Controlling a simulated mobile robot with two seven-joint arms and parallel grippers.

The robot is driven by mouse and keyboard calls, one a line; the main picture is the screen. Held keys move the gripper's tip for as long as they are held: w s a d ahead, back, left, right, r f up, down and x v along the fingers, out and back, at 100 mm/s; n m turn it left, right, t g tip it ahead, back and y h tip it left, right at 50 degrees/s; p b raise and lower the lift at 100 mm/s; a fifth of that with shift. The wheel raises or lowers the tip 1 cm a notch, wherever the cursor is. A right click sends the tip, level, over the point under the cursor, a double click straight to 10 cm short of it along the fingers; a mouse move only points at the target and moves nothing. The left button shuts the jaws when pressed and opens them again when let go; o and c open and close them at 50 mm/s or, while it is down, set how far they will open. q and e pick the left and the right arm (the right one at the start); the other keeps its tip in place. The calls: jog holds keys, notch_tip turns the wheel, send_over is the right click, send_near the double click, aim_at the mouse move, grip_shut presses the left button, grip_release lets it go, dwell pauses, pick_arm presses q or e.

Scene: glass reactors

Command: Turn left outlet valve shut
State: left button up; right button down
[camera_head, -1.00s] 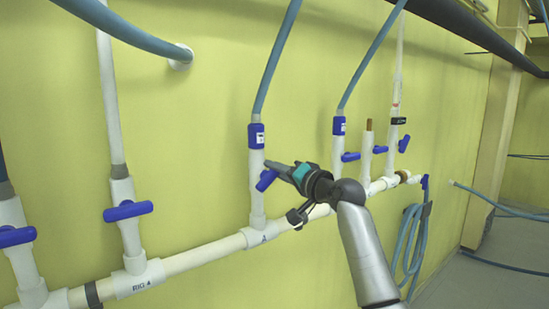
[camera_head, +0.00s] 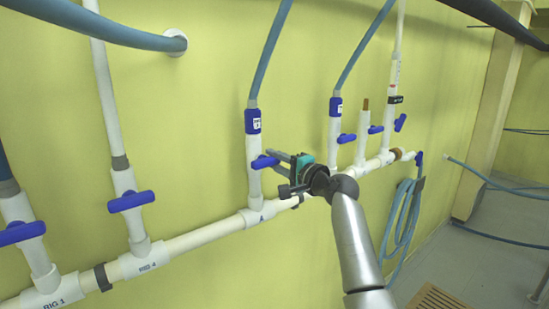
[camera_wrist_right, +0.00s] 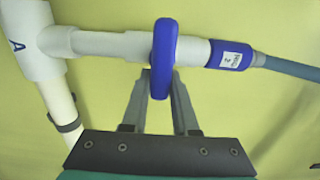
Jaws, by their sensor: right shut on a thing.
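The blue valve handle (camera_head: 262,162) sits on the white riser pipe marked A, below a blue collar and blue hose. In the right wrist view the handle (camera_wrist_right: 163,48) lies crosswise to its pipe. My right gripper (camera_head: 277,159) reaches it from the right and is shut on it. In the right wrist view the fingers of my right gripper (camera_wrist_right: 161,88) lie on both sides of the handle's near end. The fingers partly cover the handle in the head view. My left gripper is not in view.
Other blue handles (camera_head: 131,201) sit on neighbouring risers to the left and right. A white horizontal pipe (camera_head: 205,238) runs along the yellow wall below. A coiled blue hose (camera_head: 402,213) hangs at the right, and a wooden slatted mat (camera_head: 440,300) lies on the floor.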

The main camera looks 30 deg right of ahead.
dwell(0.4)
jog(key=c, duration=0.7)
grip_release()
jog(key=shift+s, duration=0.1)
jog(key=s+b, duration=0.1)
jog(key=s, duration=0.4)
jog(key=s+b, duration=0.1)
jog(key=s, duration=0.4)
jog(key=s+d+b, duration=0.1)
jog(key=s, duration=0.4)
